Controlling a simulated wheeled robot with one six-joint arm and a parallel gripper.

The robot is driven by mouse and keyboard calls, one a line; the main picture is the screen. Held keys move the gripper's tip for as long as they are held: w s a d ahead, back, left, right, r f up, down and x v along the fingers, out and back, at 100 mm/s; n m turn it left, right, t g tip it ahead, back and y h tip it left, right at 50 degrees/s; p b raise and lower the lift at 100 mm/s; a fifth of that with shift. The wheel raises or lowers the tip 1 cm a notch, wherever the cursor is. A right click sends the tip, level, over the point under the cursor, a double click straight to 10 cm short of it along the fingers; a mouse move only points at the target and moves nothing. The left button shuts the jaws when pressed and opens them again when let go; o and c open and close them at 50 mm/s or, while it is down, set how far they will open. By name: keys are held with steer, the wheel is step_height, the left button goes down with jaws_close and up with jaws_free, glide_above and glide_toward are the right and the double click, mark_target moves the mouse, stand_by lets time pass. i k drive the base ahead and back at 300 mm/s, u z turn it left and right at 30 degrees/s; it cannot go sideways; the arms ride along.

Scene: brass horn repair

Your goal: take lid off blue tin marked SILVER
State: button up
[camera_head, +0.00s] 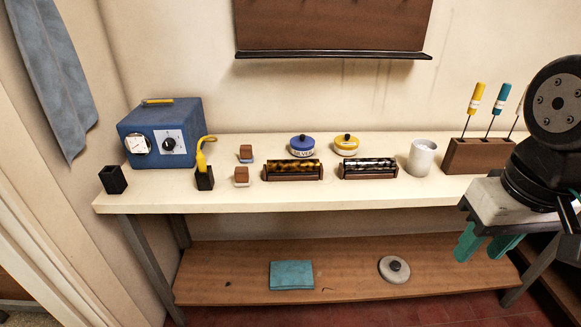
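The blue tin marked SILVER (302,151) stands upright toward the back of the bench, near its middle. Its blue lid (297,140) with a dark knob (302,137) sits on top of it. My gripper (485,249) hangs at the right of the view, in front of the bench and far to the right of the tin. Its two teal fingers are apart, with nothing seen between them.
A yellow-topped tin (346,147) stands just right of the blue one. Two dark racks with patterned rolls (292,170) (368,169) stand in front. A white cup (421,158), screwdriver block (478,157) and blue machine (161,133) flank them. The bench's front strip is clear.

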mark_target(303, 140)
steer(key=k, duration=0.55)
steer(key=z, duration=0.55)
steer(key=i, duration=1.05)
steer(key=u, duration=0.55)
steer(key=i, duration=0.45)
steer(key=u, duration=0.5)
